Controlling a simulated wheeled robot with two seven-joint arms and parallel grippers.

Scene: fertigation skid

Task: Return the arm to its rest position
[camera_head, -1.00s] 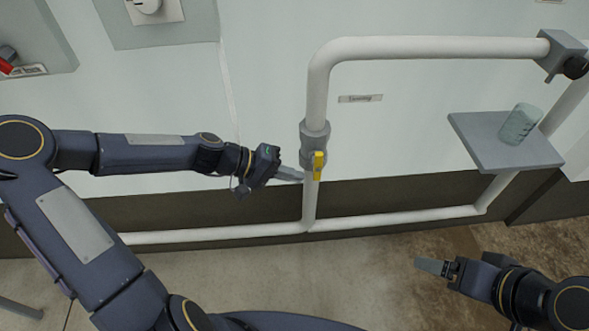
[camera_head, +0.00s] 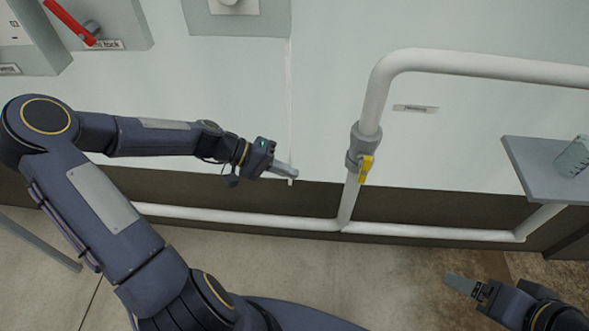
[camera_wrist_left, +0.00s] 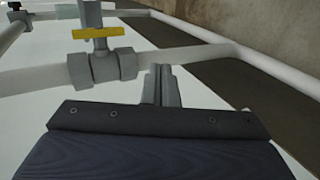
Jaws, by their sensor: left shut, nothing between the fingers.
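My left gripper (camera_head: 284,170) is shut and empty, in front of the white wall just above its dark base strip. It is left of the vertical pipe and apart from the valve with the yellow handle (camera_head: 366,168). In the left wrist view its closed fingers (camera_wrist_left: 161,86) point forward, and the yellow handle (camera_wrist_left: 97,33) shows crosswise at the upper left. My right gripper (camera_head: 463,285) shows at the lower right above the floor; its fingers look close together, but I cannot tell whether they are shut.
White pipe (camera_head: 470,64) loops along the wall, with a low run (camera_head: 250,220) near the floor. A grey shelf (camera_head: 535,165) bearing a clear cup (camera_head: 573,157) juts out at the right. A red handle (camera_head: 70,22) is at the upper left. The floor in front is mostly clear.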

